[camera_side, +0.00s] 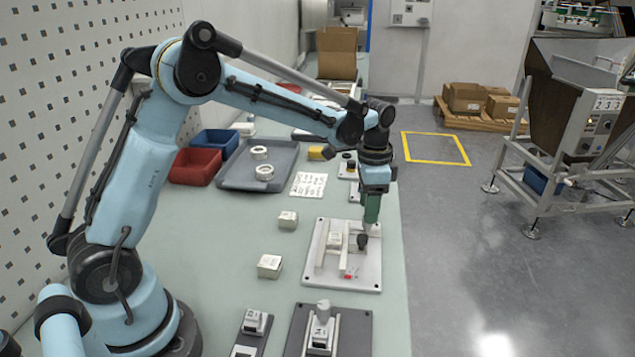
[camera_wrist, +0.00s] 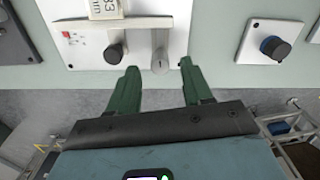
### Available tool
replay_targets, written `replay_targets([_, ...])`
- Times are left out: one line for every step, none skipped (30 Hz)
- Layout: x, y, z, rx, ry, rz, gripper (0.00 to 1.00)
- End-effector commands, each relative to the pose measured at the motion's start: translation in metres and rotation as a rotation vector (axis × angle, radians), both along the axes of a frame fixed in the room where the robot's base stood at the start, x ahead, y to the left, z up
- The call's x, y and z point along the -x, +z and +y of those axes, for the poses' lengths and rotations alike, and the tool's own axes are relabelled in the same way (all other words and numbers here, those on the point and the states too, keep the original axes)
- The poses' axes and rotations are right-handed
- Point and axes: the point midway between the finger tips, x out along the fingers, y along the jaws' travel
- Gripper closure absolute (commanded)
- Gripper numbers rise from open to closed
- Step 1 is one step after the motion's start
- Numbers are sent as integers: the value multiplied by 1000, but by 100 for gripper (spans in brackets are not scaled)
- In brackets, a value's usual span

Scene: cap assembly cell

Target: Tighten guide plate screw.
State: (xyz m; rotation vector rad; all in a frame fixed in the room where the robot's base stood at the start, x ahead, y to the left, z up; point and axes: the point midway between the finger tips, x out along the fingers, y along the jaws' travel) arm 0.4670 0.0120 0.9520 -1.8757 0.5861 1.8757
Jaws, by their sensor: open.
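The white fixture plate (camera_side: 372,277) lies on the bench with a pale labelled block (camera_side: 333,240) and pale rails on it. A black knob (camera_side: 362,241) stands near its right edge. My green gripper (camera_side: 371,212) points down just above that edge. In the wrist view my gripper (camera_wrist: 158,67) is open. A grey cylinder (camera_wrist: 160,60) shows between its fingertips; I cannot tell whether they touch it. The black knob (camera_wrist: 113,52) is left of the left finger there. I cannot tell for certain which of the two is the guide plate screw.
A second plate with a dark blue-ringed knob (camera_wrist: 275,47) is to the right in the wrist view. Small pale blocks (camera_side: 270,265) sit left of the fixture. A dark fixture (camera_side: 358,330) is in front. A grey tray (camera_side: 230,177) and red bin (camera_side: 195,167) stand behind.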

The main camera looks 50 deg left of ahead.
Motion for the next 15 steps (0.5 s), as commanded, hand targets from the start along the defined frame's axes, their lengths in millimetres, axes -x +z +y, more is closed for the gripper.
replay_targets([0,10,0,0,0,0,50])
replay_targets([0,17,0,0,0,0,50])
replay_targets([0,25,0,0,0,0,50])
replay_targets([0,31,0,0,0,0,50])
replay_targets([0,37,0,0,0,0,50])
replay_targets([0,45,0,0,0,0,50])
replay_targets([0,51,0,0,0,0,50])
replay_targets([0,56,0,0,0,0,50])
replay_targets([0,63,0,0,0,0,50])
replay_targets([0,67,0,0,0,0,50])
replay_targets([0,72,0,0,0,0,50])
replay_targets([0,77,0,0,0,0,50])
replay_targets([0,80,0,0,0,0,50])
replay_targets([0,83,0,0,0,0,50])
replay_targets([0,87,0,0,0,0,50])
